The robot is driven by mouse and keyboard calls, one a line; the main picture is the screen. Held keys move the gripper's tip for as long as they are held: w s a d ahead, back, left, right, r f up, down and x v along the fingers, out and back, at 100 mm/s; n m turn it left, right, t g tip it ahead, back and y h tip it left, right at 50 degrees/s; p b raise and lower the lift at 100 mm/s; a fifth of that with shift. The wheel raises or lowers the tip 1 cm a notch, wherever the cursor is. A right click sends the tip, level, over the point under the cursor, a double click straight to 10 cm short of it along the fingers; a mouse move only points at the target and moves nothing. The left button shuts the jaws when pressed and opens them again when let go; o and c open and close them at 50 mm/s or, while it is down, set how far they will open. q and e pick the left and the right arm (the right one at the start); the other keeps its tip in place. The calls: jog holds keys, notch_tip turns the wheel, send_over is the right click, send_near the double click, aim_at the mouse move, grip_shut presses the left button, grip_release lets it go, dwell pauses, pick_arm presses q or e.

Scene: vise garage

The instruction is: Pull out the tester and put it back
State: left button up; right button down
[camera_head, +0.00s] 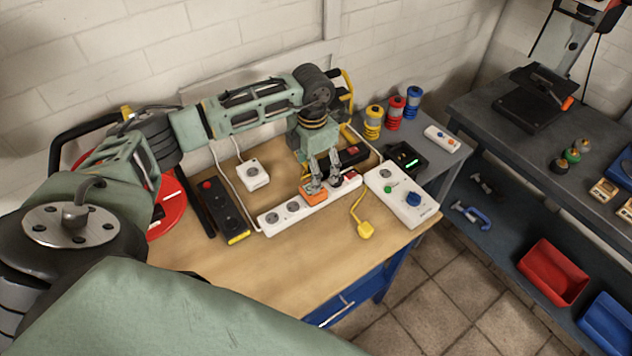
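A small orange block (314,197), which looks like the tester, sits on the white power strip (270,221) on the wooden bench. My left gripper (325,184) points down right over the strip, with its fingers at the back edge of the orange block. The two fingers show a gap between them. I cannot tell whether they touch or hold the block, since its upper back part is hidden by the fingers. The block appears seated on the strip. My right gripper is not in view.
A black power strip (229,212), white socket box (253,175), yellow plug (365,229) and white box with a blue knob (401,195) lie around the strip. Yellow, red and blue spools (396,110) stand behind. The bench front (270,270) is clear.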

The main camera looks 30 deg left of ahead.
pick_arm(q)
jog(key=shift+f, duration=0.1)
jog(key=shift+w+a+f, duration=0.15)
jog(key=shift+a+f, duration=0.05)
jog(key=shift+f, duration=0.15)
jog(key=f+b, duration=0.1)
jog(key=f, duration=0.1)
jog(key=f+b, duration=0.1)
jog(key=f, duration=0.1)
jog(key=shift+w+a+b, duration=0.1)
jog(key=shift+w+b, duration=0.1)
jog(key=shift+b, duration=0.15)
notch_tip(320, 180, down, 2)
jog(key=shift+f+b, duration=0.25)
jog(key=shift+b, duration=0.75)
jog(key=shift+f+b, duration=0.75)
jog(key=shift+f, duration=0.35)
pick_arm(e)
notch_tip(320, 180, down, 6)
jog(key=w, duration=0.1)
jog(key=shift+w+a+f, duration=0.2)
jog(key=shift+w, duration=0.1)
